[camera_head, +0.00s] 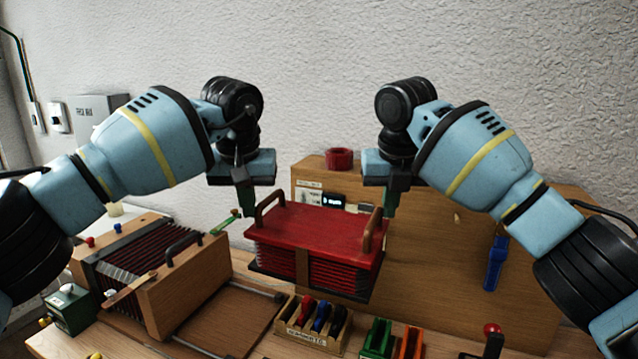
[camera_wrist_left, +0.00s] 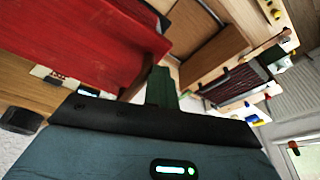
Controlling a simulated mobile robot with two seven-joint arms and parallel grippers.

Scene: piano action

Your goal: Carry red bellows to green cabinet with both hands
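The red bellows (camera_head: 318,230) is a boxy block with a flat red top, pleated sides, a dark base and two brown handles. It appears level and raised above the bench, with no support visible beneath it. Its red top also fills the upper left of the left wrist view (camera_wrist_left: 70,40). My left gripper (camera_head: 248,203) is at the left handle (camera_head: 268,203). My right gripper (camera_head: 389,205) is at the right handle (camera_head: 373,232). Both appear shut on the handles, though the contact is partly hidden. I cannot make out a green cabinet.
A wooden board (camera_head: 450,270) stands behind the bellows with a red ring (camera_head: 339,159) on top. A wooden box with pleats (camera_head: 190,285) is at left. A small green box (camera_head: 70,310) is beside it. A labelled tray (camera_head: 300,338) and coloured pieces (camera_head: 378,340) are below, in front.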

